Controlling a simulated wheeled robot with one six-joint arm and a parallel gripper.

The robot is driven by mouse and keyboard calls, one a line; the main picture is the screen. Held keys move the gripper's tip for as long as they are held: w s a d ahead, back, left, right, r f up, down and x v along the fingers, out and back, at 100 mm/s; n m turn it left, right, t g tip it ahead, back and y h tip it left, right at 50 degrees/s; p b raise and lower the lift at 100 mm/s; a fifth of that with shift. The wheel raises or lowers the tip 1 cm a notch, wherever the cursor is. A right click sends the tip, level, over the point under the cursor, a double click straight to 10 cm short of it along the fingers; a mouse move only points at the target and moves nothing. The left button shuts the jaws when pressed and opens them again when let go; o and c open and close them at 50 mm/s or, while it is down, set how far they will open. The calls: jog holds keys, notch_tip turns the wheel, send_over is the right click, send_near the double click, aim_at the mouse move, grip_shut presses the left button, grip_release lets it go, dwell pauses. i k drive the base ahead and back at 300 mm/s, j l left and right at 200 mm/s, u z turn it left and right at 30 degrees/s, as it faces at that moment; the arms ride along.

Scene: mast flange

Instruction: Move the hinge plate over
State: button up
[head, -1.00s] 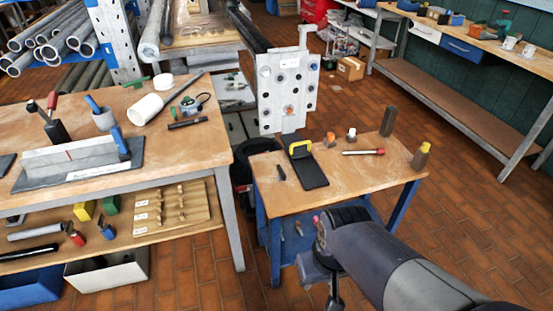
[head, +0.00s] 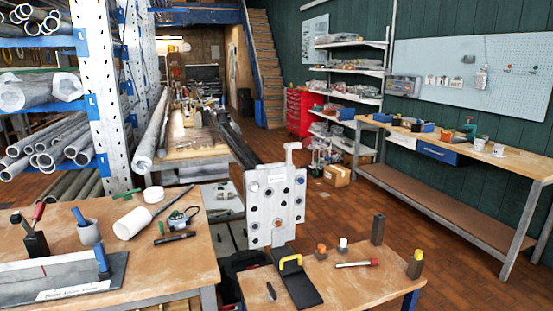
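A grey upright plate (head: 288,207) with several round holes and a small hook-like tab on top stands at the back edge of the small wooden table (head: 350,287). A black flat plate with a yellow handle (head: 300,288) lies on that table in front of it. No label readable here tells me which one is the hinge plate. My gripper and arm are out of the picture.
On the small table, small blocks (head: 377,229), a yellow-topped post (head: 415,265) and a red-ended rod (head: 357,263) stand or lie to the right. A larger bench (head: 150,270) with tools is at left. A long workbench (head: 440,150) lines the right wall; tiled floor (head: 400,205) lies between.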

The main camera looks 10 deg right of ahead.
aim_at(278, 195)
jog(key=i+j, duration=0.15)
jog(key=i, duration=0.35)
jog(key=i+j+z, duration=0.1)
jog(key=i, duration=0.35)
